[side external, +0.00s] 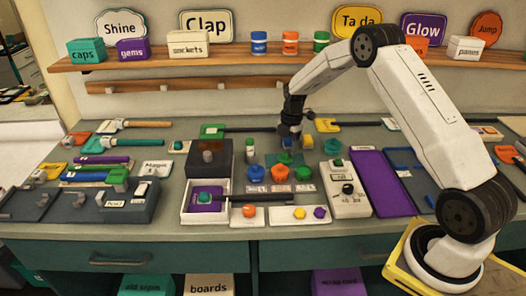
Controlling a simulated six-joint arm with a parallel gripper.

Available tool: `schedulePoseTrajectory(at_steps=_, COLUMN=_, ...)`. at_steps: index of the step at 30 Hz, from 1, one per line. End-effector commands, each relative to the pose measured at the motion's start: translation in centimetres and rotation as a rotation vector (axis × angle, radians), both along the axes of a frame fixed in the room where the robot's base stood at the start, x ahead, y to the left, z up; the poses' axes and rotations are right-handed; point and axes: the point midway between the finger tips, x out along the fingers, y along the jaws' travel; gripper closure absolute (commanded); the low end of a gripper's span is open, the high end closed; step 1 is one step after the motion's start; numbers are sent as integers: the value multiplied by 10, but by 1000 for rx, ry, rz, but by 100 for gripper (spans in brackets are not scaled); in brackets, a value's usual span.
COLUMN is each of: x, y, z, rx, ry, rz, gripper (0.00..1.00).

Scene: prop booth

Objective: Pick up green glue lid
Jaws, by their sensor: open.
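A row of round lids stands in the middle of the bench: a blue lid (256,173), an orange lid (279,174) and a green lid (303,173), each behind a small pale label. The labels are too small to read. The green lid is at the right end of the row. My gripper (291,148) points down just behind the row, over a teal flat piece (272,158). It is open, and no object shows held in it. Its fingertips are small and dark, so their exact height above the bench is unclear.
A small bottle with a green top (250,149) stands left of my gripper. A dark box (208,158) is farther left. A white control panel (348,189) and a purple tray (381,184) lie to the right. A shelf (165,63) with boxes and signs runs behind.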

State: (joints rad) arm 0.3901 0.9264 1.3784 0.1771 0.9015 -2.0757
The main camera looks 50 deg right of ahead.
Motion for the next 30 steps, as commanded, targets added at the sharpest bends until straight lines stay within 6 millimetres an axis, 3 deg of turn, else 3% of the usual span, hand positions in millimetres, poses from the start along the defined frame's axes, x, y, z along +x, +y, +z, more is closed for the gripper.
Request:
schedulePoseTrajectory(at_steps=7, x=0, y=4, z=-23, rx=0, ry=-1, rz=1, gripper=33)
schedulePoseTrajectory(at_steps=23, x=0, y=4, z=-25, rx=-1, ry=-3, rz=0, gripper=33)
schedulePoseTrajectory(at_steps=25, x=0, y=4, z=-25, rx=-1, ry=-3, rz=0, gripper=49)
schedulePoseTrajectory(at_steps=30, x=0, y=4, z=-25, rx=-1, ry=-3, rz=0, gripper=100)
